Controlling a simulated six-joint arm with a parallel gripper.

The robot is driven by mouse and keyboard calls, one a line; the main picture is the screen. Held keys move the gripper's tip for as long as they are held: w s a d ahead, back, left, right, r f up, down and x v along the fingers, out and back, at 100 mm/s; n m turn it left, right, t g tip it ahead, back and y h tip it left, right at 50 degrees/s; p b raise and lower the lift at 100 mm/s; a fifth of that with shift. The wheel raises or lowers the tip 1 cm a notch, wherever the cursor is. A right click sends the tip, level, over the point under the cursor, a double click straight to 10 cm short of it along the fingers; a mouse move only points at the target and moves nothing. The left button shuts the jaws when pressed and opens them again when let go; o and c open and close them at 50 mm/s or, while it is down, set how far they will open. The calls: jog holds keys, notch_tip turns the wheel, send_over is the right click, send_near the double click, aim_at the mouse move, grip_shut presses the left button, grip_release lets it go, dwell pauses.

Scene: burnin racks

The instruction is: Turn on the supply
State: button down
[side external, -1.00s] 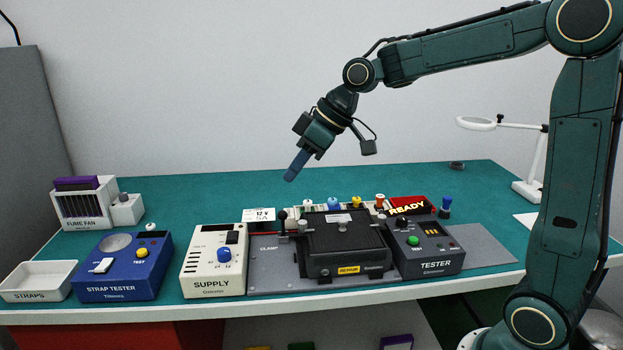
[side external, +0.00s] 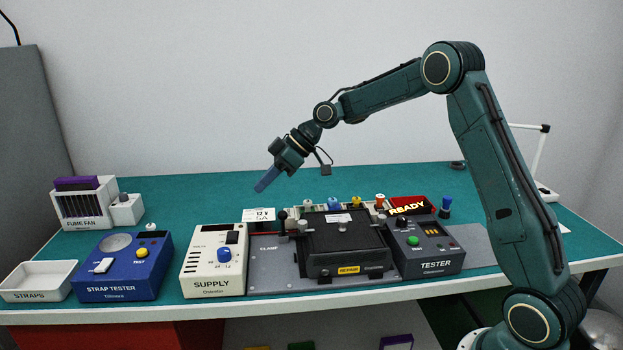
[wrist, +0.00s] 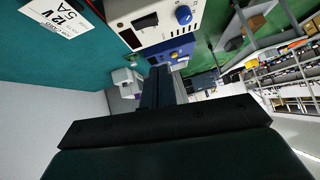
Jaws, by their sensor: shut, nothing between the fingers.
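The supply (side external: 213,262) is a cream box labelled SUPPLY, with a black rocker switch (side external: 232,238), a blue knob (side external: 224,255) and a dark display strip. Which way the rocker is set is too small to tell. My gripper (side external: 266,181) is shut and empty, in the air above and behind the supply, tilted down to the left. In the wrist view the supply (wrist: 160,25) is at the top, with its rocker (wrist: 145,22) and blue knob (wrist: 184,15) in sight. My shut fingers (wrist: 160,88) point towards the boxes beyond.
A card reading 12 V 5A (side external: 259,215) stands behind the supply. The strap tester (side external: 122,272) is to its left, and the clamp plate with a black case (side external: 340,244) to its right. The tester (side external: 428,255) lies further right.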

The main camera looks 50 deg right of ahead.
jog(key=shift+w+f, duration=0.15)
jog(key=shift+f, duration=0.05)
dwell(0.4)
send_over(229, 239)
jog(key=s+d, duration=0.1)
jog(key=d, duration=0.1)
jog(key=f, duration=0.6)
jog(key=shift+s+d+f, duration=0.15)
jog(key=shift+s+f, duration=0.05)
jog(key=shift+f, duration=0.1)
jog(key=f, duration=0.3)
jog(key=shift+a, duration=0.2)
jog(key=shift+f, duration=0.6)
jog(key=shift+s+a+f, duration=0.1)
jog(key=shift+s+f, duration=0.05)
jog(key=shift+f, duration=0.1)
jog(key=shift+w+d+r, duration=0.25)
jog(key=shift+w+d, duration=0.25)
jog(key=shift+w, duration=0.05)
